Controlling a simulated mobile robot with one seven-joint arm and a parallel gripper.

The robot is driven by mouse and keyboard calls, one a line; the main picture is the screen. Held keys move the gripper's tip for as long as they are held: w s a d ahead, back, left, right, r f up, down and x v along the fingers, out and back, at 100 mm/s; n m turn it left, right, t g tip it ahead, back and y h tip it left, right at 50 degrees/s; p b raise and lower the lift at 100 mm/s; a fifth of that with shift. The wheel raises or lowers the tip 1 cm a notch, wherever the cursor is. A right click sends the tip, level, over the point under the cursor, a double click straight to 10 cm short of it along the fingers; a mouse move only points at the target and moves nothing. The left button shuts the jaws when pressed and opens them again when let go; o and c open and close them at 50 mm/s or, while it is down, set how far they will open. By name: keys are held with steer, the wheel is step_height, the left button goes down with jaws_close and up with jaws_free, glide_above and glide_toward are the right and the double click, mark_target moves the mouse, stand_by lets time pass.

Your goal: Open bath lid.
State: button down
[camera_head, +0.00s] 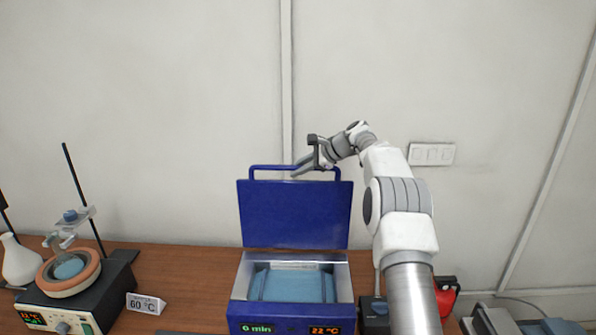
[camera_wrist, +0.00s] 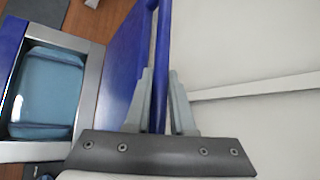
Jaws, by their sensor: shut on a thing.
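The bath (camera_head: 291,290) is a blue box with a metal rim and light blue water inside, standing on the wooden bench; it also shows at the left in the wrist view (camera_wrist: 48,92). Its blue lid (camera_head: 294,215) stands upright at the back edge, and the bath's opening is uncovered. The lid's blue handle (camera_head: 270,168) is a bar along the lid's top edge. My gripper (camera_head: 300,170) is at the right part of this handle. In the wrist view, the two grey fingers (camera_wrist: 160,100) lie on either side of the handle bar, shut on it.
A stirrer hot plate (camera_head: 75,300) with a bowl, a stand and a white flask (camera_head: 18,262) is at the left. A 60 °C sign (camera_head: 146,303) stands between it and the bath. A red object (camera_head: 446,296) is at the right. The wall is close behind the lid.

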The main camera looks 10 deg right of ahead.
steer(key=shift+w+d, duration=0.1)
steer(key=shift+w, duration=0.4)
steer(key=c, duration=0.8)
jaws_free()
steer(key=shift+o, duration=0.2)
steer(key=b+v, duration=0.2)
steer(key=v, duration=1.5)
steer(key=shift+s+b, duration=0.2)
steer(key=shift+b, duration=0.15)
steer(key=shift+d+r, duration=0.1)
